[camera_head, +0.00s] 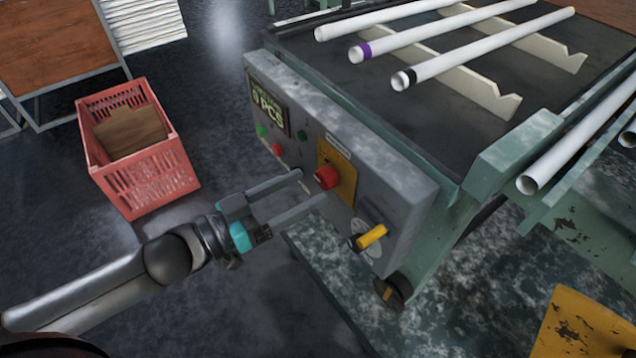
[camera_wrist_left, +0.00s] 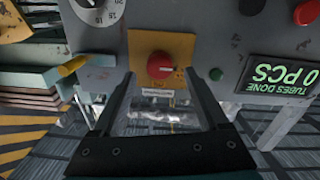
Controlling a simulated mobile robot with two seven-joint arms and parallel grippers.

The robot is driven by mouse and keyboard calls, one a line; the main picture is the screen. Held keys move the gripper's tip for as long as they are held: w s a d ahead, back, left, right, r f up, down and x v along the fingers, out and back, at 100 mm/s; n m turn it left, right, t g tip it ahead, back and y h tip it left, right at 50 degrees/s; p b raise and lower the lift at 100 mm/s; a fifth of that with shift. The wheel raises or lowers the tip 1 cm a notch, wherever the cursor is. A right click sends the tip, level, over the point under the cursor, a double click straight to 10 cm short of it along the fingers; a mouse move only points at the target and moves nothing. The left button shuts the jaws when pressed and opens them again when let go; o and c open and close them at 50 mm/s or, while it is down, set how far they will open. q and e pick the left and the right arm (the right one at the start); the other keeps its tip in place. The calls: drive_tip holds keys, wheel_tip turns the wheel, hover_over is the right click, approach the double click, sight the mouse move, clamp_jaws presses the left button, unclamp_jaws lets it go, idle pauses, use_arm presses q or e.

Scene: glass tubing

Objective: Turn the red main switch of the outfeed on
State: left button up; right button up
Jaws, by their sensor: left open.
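The red main switch (camera_head: 327,177) is a red knob on a yellow plate (camera_head: 345,181) on the grey front panel of the outfeed. It also shows in the left wrist view (camera_wrist_left: 160,65), between and just beyond the fingertips. My left gripper (camera_head: 311,186) is open, its fingers pointing at the panel, one on each side of the line to the knob. Nothing is between its fingers. I cannot tell whether the fingertips touch the panel. The knob's pointing mark is too small to read. My right gripper is in no view.
The panel also bears a display (camera_head: 268,107) reading 0 PCS, small green and red buttons, and a yellow-handled switch (camera_head: 371,237) right of the main switch. White tubes (camera_head: 460,40) lie on racks above. A red crate (camera_head: 146,165) stands on the floor left.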

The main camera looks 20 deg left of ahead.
sight(320, 181)
use_arm(q)
drive_tip(key=shift+b+x, duration=0.5)
drive_tip(key=shift+x, duration=1.4)
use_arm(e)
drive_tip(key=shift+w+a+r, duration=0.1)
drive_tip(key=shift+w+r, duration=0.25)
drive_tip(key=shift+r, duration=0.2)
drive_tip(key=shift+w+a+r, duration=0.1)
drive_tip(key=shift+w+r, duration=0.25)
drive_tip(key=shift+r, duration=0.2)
use_arm(q)
drive_tip(key=shift+c, duration=0.4)
clamp_jaws()
